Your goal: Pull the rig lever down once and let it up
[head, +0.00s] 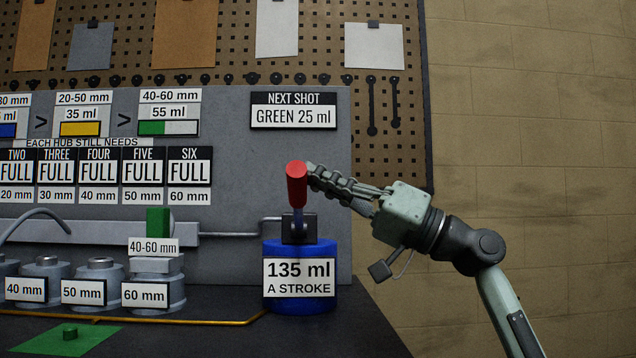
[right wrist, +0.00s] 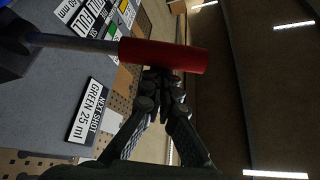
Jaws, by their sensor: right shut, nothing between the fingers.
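The rig lever has a red grip (head: 297,184) on a short metal stem and stands upright on top of the blue pump (head: 331,248), which is labelled "135 ml A STROKE". My right gripper (head: 313,174) is beside the grip, on its right side in the head view. Its fingers are shut together with nothing between them. In the right wrist view the red grip (right wrist: 165,55) lies across the front of the shut fingertips (right wrist: 162,78); I cannot tell whether they touch it. My left gripper is not in view.
A grey panel (head: 225,195) behind the lever carries signs, with "NEXT SHOT GREEN 25 ml" (head: 293,110) at upper right. Several grey hubs (head: 98,272) stand left of the pump, with a green block (head: 158,221) above one. A green mat (head: 100,338) lies in front.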

